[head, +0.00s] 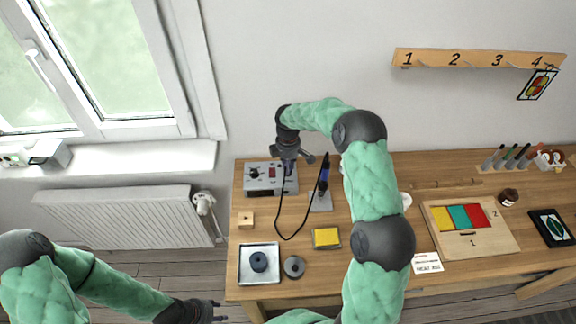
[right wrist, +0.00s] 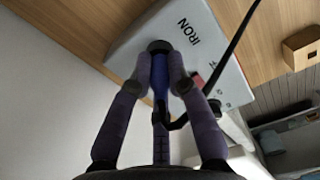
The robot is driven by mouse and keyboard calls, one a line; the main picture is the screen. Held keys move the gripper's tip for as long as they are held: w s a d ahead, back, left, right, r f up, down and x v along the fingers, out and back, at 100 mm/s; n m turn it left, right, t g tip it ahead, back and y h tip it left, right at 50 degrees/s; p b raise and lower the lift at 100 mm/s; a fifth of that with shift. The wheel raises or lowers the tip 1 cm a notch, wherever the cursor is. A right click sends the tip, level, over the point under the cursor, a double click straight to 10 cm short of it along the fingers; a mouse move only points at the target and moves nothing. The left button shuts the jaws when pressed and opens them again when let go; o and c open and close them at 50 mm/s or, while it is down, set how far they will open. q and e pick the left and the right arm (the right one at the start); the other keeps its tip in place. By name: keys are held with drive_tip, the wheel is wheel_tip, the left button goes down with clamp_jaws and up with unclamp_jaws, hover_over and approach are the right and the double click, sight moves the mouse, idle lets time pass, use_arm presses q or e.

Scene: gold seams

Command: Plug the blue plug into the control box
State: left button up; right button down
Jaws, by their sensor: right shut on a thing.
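The grey control box (head: 262,180) stands at the back left of the table; its face, marked IRON, fills the upper right wrist view (right wrist: 205,65). My right gripper (head: 289,160) is over the box's right side, shut on the blue plug (right wrist: 159,75). The plug's far end meets a dark round part on the box's face; I cannot tell how deep it sits. A black cable (right wrist: 238,42) runs from the plug. My left gripper (head: 219,311) is low, in front of the table's left edge, with its fingers apart and empty.
A blue-handled iron (head: 323,177) stands on a stand right of the box, with the cable looping in front. A wooden block (head: 246,220), white tray (head: 244,275) and yellow sponge (head: 326,237) lie nearer. A wooden board (head: 490,246) is at right.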

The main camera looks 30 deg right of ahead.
idle(0.3)
drive_tip(key=c, duration=0.6)
unclamp_jaws()
drive_tip(key=shift+c, duration=0.2)
drive_tip(key=shift+r, duration=0.15)
drive_tip(key=shift+r+p, duration=2.25)
drive_tip(key=shift+r, duration=1.15)
drive_tip(key=shift+a+f, duration=0.1)
